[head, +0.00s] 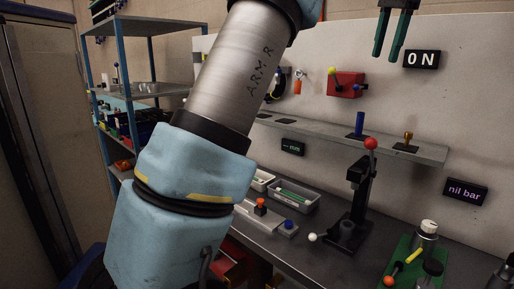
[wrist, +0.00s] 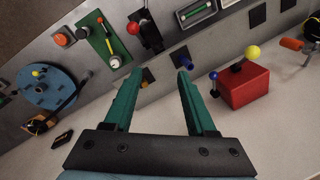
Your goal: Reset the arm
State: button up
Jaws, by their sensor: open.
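My arm (head: 235,70), a grey tube with light blue padded sections, rises through the middle of the head view. My gripper (head: 387,54) hangs at the top right of that view, in front of the pale wall panel and high above the shelf ledge. Its two green fingers point down, stand apart and hold nothing. In the wrist view my gripper (wrist: 160,72) also shows open, with empty space between the fingertips. A blue peg (wrist: 182,59) and a brass peg (wrist: 148,77) show beyond the tips, clear of them.
A red box (head: 345,84) with ball-ended levers is on the panel. Below are the ledge (head: 425,151), a black lever press (head: 352,205), a green plate (head: 402,262) and grey trays (head: 293,195). A shelf rack (head: 150,25) stands left.

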jog(key=w+a+f+n, duration=0.2)
jog(key=a+f+n, duration=0.1)
jog(key=a+f, duration=0.65)
jog(key=w+a+f+n, duration=0.2)
jog(key=a+f+n, duration=0.1)
jog(key=a+f, duration=0.7)
jog(key=s+a+f+n, duration=0.7)
jog(key=s+a+f, duration=0.7)
jog(key=a+f, duration=0.2)
jog(key=shift+s+a+f+n+g+h, duration=0.25)
jog(key=shift+s+f+n+g+h, duration=0.05)
jog(key=shift+f+n+h, duration=0.15)
